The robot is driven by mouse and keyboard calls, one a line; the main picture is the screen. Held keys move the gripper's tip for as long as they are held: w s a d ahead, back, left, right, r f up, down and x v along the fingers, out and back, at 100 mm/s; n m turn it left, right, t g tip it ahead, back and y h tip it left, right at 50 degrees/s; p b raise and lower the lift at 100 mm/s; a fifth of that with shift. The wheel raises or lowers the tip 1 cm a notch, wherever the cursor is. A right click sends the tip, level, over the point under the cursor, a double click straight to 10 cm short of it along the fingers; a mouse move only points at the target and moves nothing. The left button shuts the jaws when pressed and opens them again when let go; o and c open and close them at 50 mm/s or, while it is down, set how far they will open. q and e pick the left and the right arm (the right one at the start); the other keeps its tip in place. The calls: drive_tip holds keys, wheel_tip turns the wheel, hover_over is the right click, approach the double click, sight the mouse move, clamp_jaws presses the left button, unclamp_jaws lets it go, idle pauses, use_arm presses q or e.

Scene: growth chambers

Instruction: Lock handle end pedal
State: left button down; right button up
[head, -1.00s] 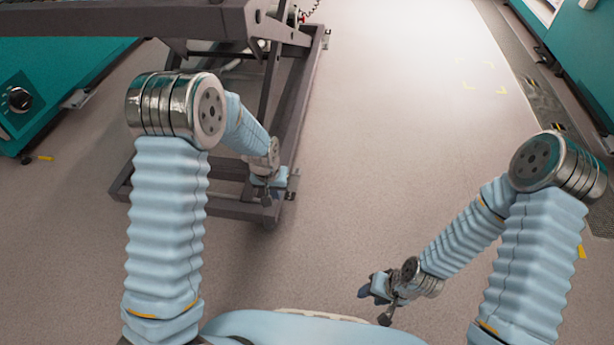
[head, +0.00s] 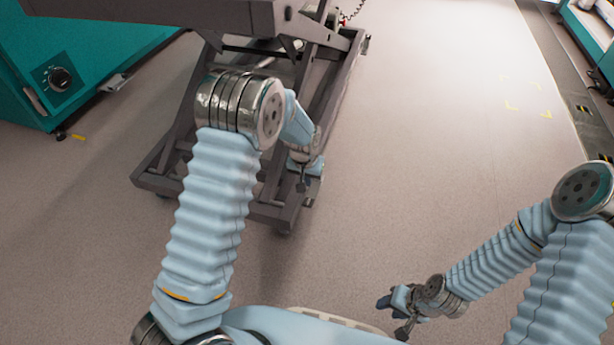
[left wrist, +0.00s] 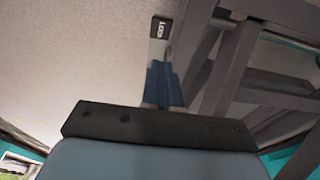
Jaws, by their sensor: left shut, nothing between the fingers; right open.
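The lock pedal (left wrist: 160,27) is a small grey plate with a dark lettered label that seems to read LOCK, upside down, in the left wrist view. It lies just beyond the fingertips of my left gripper (left wrist: 163,68), which is shut with nothing in it; contact cannot be told. In the head view, my left gripper (head: 302,184) is low, beside the near right corner of the dark grey cart frame (head: 265,210), and my arm hides part of the frame. My right gripper (head: 391,304) is open and empty above the floor, away from the cart.
The cart's raised top (head: 240,12) and crossed legs stand close around my left arm. A teal cabinet (head: 60,75) with a black knob is at the left. Pale floor (head: 440,150) is open to the right of the cart. Another teal unit (head: 590,35) is at the far right.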

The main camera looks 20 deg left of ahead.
sight(307, 205)
use_arm(q)
wheel_tip(307, 205, down, 8)
drive_tip(key=shift+w+r+b, duration=0.1)
drive_tip(key=shift+b, duration=0.4)
drive_tip(key=shift+f, duration=0.5)
use_arm(e)
drive_tip(key=shift+a+f, duration=0.1)
drive_tip(key=shift+f, duration=0.55)
use_arm(q)
drive_tip(key=shift+s+f+b, duration=0.45)
drive_tip(key=shift+s, duration=0.05)
use_arm(e)
drive_tip(key=shift+s+f, duration=0.2)
drive_tip(key=shift+f, duration=0.2)
use_arm(q)
drive_tip(key=shift+s+f, duration=0.15)
drive_tip(key=shift+f, duration=0.15)
drive_tip(key=shift+s+f+b, duration=0.3)
drive_tip(key=shift+f+b, duration=0.4)
drive_tip(key=shift+s+f+b, duration=0.3)
drive_tip(key=shift+f+b, duration=0.4)
use_arm(e)
drive_tip(key=shift+s+a+f, duration=0.1)
drive_tip(key=shift+s+f, duration=0.05)
drive_tip(key=shift+f, duration=0.55)
drive_tip(key=shift+s+f, duration=0.15)
drive_tip(key=shift+f, duration=0.55)
